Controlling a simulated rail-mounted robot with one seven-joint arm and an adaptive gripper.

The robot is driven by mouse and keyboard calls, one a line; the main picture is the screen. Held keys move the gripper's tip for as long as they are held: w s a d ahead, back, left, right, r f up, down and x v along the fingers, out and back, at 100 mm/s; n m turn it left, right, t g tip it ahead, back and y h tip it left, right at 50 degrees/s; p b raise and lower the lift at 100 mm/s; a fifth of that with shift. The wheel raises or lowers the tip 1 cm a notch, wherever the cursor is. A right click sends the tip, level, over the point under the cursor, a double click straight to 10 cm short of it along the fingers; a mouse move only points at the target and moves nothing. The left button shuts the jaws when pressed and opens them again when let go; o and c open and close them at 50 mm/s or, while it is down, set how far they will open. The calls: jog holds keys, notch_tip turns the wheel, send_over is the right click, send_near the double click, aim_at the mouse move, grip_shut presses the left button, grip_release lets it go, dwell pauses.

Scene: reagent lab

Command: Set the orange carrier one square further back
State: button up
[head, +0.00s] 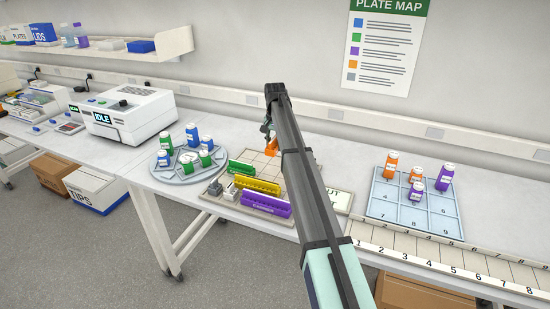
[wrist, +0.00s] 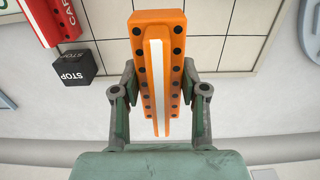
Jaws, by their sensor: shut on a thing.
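The orange carrier (wrist: 158,60) is a long block with dark holes along both edges and a white strip down its middle. In the wrist view my gripper (wrist: 160,108) is shut on it, with a finger against each long side. In the head view the carrier (head: 271,148) shows as a small orange patch near the back of the squared beige board (head: 243,160), partly hidden by my arm. I cannot tell whether it touches the board. A red carrier (wrist: 52,18) and a black STOP block (wrist: 73,68) show at upper left in the wrist view.
Green (head: 241,169), yellow (head: 257,185) and purple (head: 265,204) carriers lie on the board's front part, beside grey blocks (head: 223,187). A round bottle rack (head: 160,176) stands left, a numbered bottle tray (head: 415,213) right. Several squares near the orange carrier are bare.

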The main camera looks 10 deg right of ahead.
aim_at(275, 137)
jog(key=shift+f+p, duration=0.8)
jog(key=shift+f, duration=3.15)
jog(key=shift+f, duration=0.15)
jog(key=o, duration=1.2)
notch_tip(275, 137, up, 12)
jog(key=b, duration=0.3)
jog(key=shift+r, duration=0.2)
